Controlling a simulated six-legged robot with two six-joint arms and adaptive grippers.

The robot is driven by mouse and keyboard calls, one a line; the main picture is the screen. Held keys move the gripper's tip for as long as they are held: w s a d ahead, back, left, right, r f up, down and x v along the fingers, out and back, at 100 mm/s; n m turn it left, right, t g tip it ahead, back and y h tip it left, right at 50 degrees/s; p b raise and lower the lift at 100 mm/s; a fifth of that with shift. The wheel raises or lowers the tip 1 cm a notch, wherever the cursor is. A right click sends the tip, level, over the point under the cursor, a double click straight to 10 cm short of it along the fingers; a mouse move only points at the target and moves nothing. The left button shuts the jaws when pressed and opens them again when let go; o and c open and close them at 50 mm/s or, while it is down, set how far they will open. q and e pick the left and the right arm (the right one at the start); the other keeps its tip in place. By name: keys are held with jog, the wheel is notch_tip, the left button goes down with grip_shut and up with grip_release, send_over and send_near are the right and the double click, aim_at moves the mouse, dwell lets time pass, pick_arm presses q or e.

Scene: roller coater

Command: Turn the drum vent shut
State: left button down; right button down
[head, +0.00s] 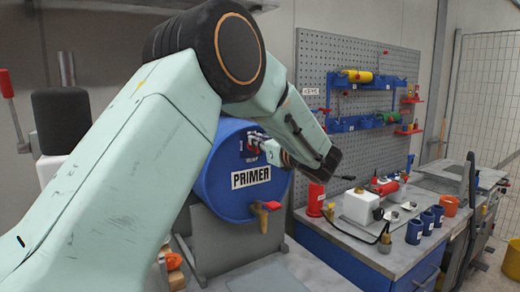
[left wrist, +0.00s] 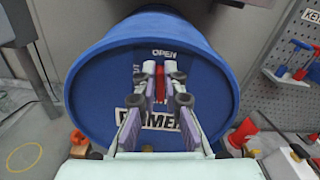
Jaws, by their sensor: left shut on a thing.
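The blue drum (head: 215,185) with a white PRIMER label lies on its side, its round end facing right in the head view and facing me in the left wrist view (left wrist: 90,85). The red vent handle (left wrist: 160,88) is on the upper part of the drum's end, upright below the word OPEN. My left gripper (left wrist: 160,80) is shut on the vent handle, one finger on each side. In the head view my left arm partly hides the drum, and the gripper (head: 268,149) reaches the vent. My right gripper is not in view.
To the right, a bench (head: 365,250) holds a red can (head: 315,199), blue cups (head: 414,231) and tools. A pegboard (head: 320,85) with rollers stands behind it.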

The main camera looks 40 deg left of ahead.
pick_arm(q)
jog(key=n+b, duration=0.4)
jog(key=b, duration=0.4)
jog(key=s+f+n+b, duration=0.1)
jog(key=n+b, duration=0.4)
jog(key=b, duration=0.3)
jog(key=f+n+b, duration=0.1)
jog(key=n+b, duration=0.4)
jog(key=b, duration=0.2)
jog(key=shift+s+a+f+b, duration=0.2)
jog(key=shift+s+b, duration=0.05)
jog(key=shift+b, duration=0.15)
jog(key=shift+n+b, duration=1)
jog(key=shift+b, duration=0.25)
jog(key=c, duration=1.4)
grip_release()
jog(key=shift+r, duration=0.15)
jog(key=shift+c, duration=0.2)
jog(key=v, duration=1.2)
